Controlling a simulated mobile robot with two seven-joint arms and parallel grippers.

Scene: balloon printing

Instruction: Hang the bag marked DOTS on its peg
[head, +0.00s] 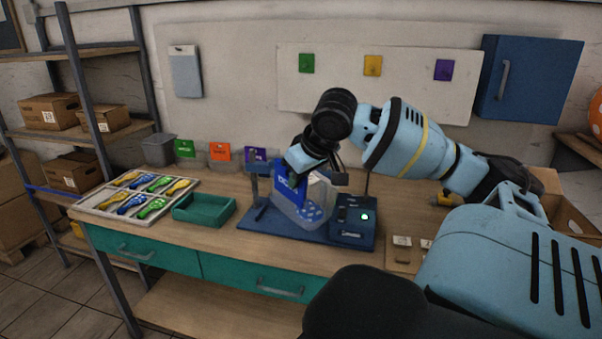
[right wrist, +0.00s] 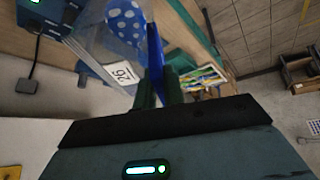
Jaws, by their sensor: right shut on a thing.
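A blue panel with white lettering (head: 286,188), partly readable as "DO", stands at the middle of the workbench. I take it for the front of the DOTS bag. My right gripper (head: 303,168) reaches down from above and is shut on its upper part. In the right wrist view the thin blue panel (right wrist: 154,48) runs between the fingers (right wrist: 160,88). My left gripper is not in view.
A white wall board (head: 340,88) carries green, yellow and purple squares. A blue cabinet (head: 540,80) hangs to its right. A blue device (head: 353,222) with a green light, a green tray (head: 204,221) and a sorting tray (head: 98,205) of coloured balloons are on the workbench.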

